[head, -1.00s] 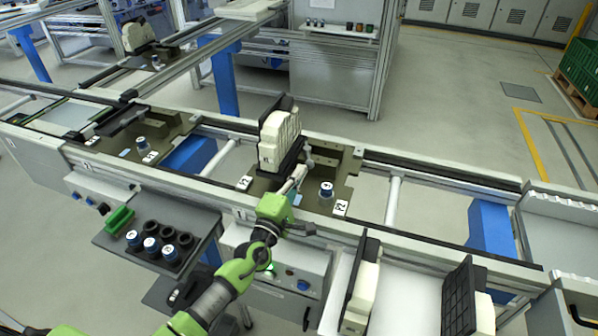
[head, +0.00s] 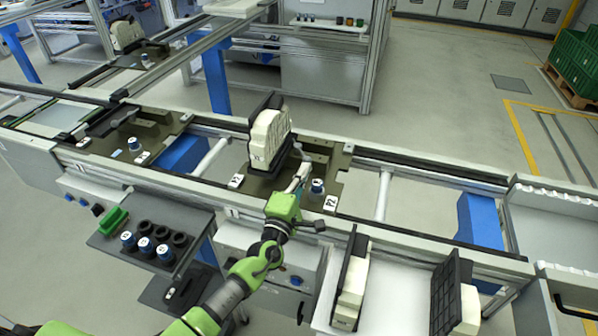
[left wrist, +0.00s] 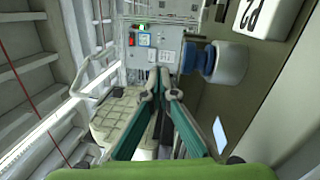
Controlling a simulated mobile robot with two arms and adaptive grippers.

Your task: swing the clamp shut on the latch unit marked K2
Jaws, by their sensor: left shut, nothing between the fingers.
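My left gripper (head: 303,172) is over the middle pallet (head: 262,187), right of an upright cream part (head: 268,137) backed by a black plate. Its fingers are together and empty; they also show in the left wrist view (left wrist: 160,80). A small grey lever (head: 300,150) stands just beyond the fingertips; I cannot tell whether they touch it. My right gripper is out of view.
A blue-and-white knob (head: 317,186) stands close right of the gripper, beside a tag reading P2 (head: 331,202). More upright cream parts with black plates stand in a white tray (head: 395,305) in front. A grey shelf (head: 180,220) holds black cups.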

